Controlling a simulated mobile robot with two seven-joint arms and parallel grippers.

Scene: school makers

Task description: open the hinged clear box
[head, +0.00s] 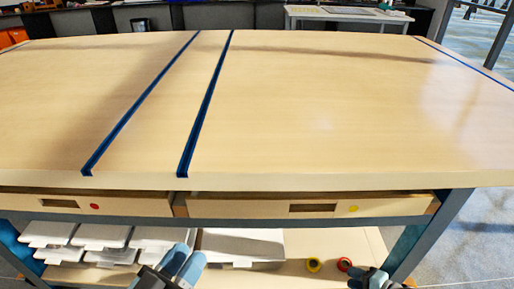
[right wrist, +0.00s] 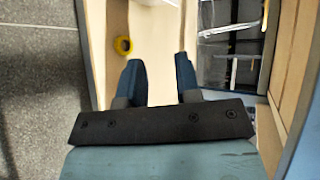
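I cannot make out a hinged clear box in either view. My left gripper (head: 183,264) is low in front of the workbench, before the lower shelf. Its blue fingers look close together, and I cannot tell whether they are open. My right gripper (head: 372,281) is at the bottom edge of the head view, near the bench's right leg. In the right wrist view my right gripper (right wrist: 158,62) has its two blue fingers apart with nothing between them.
The wooden bench top (head: 330,110) is bare except for two blue strips (head: 140,105). Two drawers (head: 310,205) sit under its front edge.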

